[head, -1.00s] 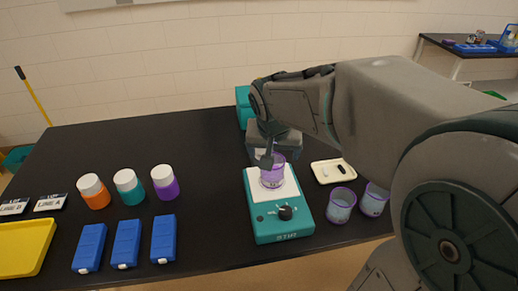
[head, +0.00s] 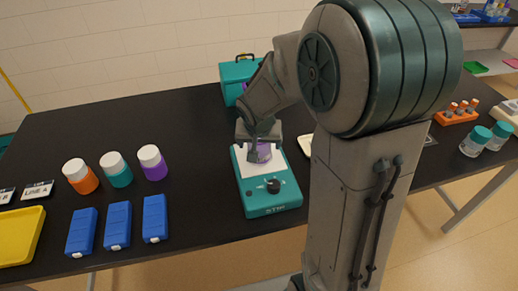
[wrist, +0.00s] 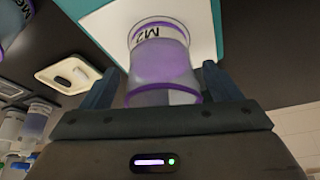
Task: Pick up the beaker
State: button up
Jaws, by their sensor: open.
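A clear beaker (head: 262,153) with a purple rim and purple contents stands on the white top of a teal stirrer device (head: 268,196). In the wrist view the beaker (wrist: 160,62) sits between the two fingers, with a gap on each side. Its printed marking reads "M2" or similar. My gripper (wrist: 155,85) is open around the beaker, and neither finger clearly touches it. In the head view my gripper (head: 262,142) covers part of the beaker from behind and above.
White-capped bottles (head: 117,170) and blue blocks (head: 117,226) stand at left beside a yellow tray (head: 20,238). A teal case (head: 238,75) is behind the stirrer. In the wrist view a pale dish (wrist: 75,72) and another beaker (wrist: 12,20) are close by at left.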

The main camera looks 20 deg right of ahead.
jog(key=shift+x, duration=1.15)
jog(key=c, duration=1.1)
jog(key=shift+s+r, duration=0.1)
jog(key=shift+r, duration=0.1)
